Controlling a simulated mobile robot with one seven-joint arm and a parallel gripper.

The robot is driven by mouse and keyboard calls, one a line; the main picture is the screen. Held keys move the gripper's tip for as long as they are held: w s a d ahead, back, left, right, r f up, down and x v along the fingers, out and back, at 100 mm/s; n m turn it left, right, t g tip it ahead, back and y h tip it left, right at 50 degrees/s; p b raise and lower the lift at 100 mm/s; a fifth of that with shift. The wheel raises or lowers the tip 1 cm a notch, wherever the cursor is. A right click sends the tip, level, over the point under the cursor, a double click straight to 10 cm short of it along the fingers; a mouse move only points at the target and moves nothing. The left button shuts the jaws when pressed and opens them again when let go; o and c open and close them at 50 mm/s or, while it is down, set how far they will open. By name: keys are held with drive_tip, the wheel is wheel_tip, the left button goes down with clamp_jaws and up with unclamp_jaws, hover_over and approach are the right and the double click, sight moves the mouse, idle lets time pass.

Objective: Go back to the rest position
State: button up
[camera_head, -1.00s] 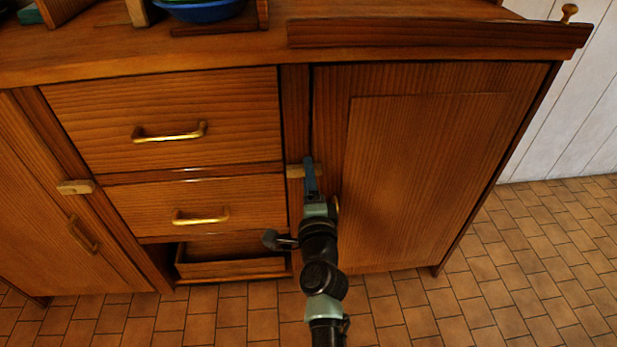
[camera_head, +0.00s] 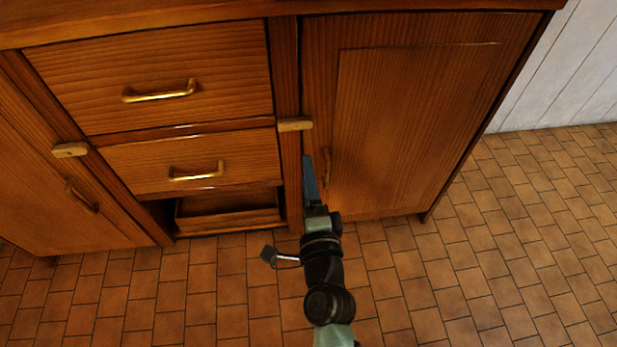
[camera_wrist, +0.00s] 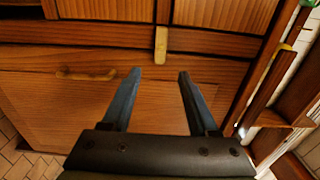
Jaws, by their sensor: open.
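My gripper (camera_head: 309,172) is open and empty in front of the cabinet, a little below the small wooden latch (camera_head: 295,124). In the wrist view its two dark blue-grey fingers (camera_wrist: 159,77) stand apart with nothing between them. The latch also shows in the wrist view (camera_wrist: 161,45), beyond the fingertips and apart from them. The right cabinet door (camera_head: 415,120) looks shut. Its wooden handle (camera_head: 326,167) is just right of my gripper in the head view, and it also shows in the wrist view (camera_wrist: 87,75).
Two drawers with brass handles, an upper (camera_head: 160,90) and a lower (camera_head: 190,172), look shut. Below them is an open niche with a low wooden box (camera_head: 228,218). A left door (camera_head: 60,185) has its own latch (camera_head: 70,150). Tiled floor (camera_head: 520,240) is clear at the right.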

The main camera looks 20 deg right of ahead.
drive_tip(key=shift+s+a, duration=0.1)
drive_tip(key=shift+s, duration=0.3)
drive_tip(key=w+a+r+n+t+y, duration=0.2)
drive_tip(key=a+r+n, duration=0.2)
drive_tip(key=r, duration=0.6)
drive_tip(key=w+a+r+n+t+y, duration=0.15)
drive_tip(key=a+r+n, duration=0.3)
drive_tip(key=r, duration=0.65)
drive_tip(key=w+a+r+n+t+y, duration=0.1)
drive_tip(key=a+r+n+t+y, duration=0.3)
drive_tip(key=r, duration=0.6)
drive_tip(key=s+a+r+n+t+h, duration=0.15)
drive_tip(key=s+r+n, duration=0.25)
drive_tip(key=s+r, duration=0.5)
drive_tip(key=s+a+r+n+t+h, duration=0.15)
drive_tip(key=s+r+n, duration=0.35)
drive_tip(key=r, duration=0.9)
wheel_tip(320, 180, up, 36)
drive_tip(key=w+p, duration=0.1)
drive_tip(key=p, duration=3.6)
drive_tip(key=shift+a+r, duration=0.15)
drive_tip(key=shift+a, duration=0.1)
drive_tip(key=shift+g+y, duration=0.25)
